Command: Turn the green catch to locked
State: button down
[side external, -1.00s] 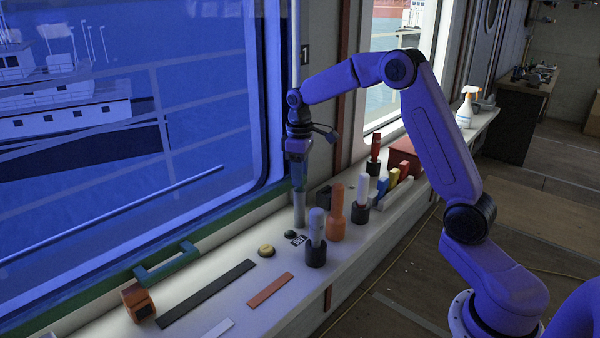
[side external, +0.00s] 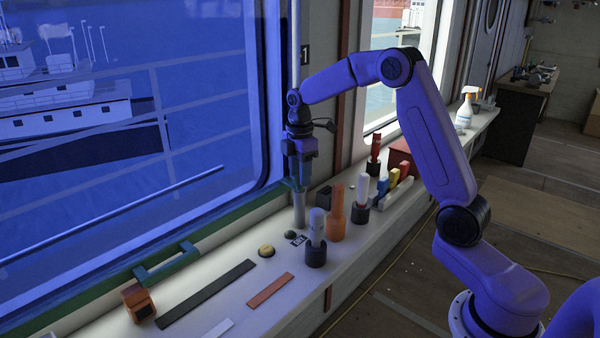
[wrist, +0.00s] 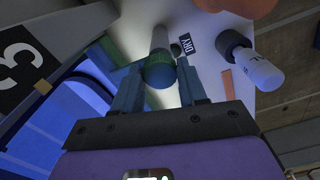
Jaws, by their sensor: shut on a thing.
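In the side view the fingers and arm hide most of the catch. I cannot read a locked mark.
A DRY label (side external: 299,239) and a dark button (side external: 290,234) lie near the post's foot. A grey-topped cylinder (side external: 316,235), an orange bottle (side external: 337,215) and a white-topped cylinder (side external: 362,192) stand close to the right.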

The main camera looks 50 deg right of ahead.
jog(key=shift+r+n, duration=0.1)
jog(key=shift+n, duration=0.5)
jog(key=c, duration=0.6)
grip_release()
notch_tip(320, 180, up, 17)
jog(key=shift+r, duration=0.15)
dwell(0.4)
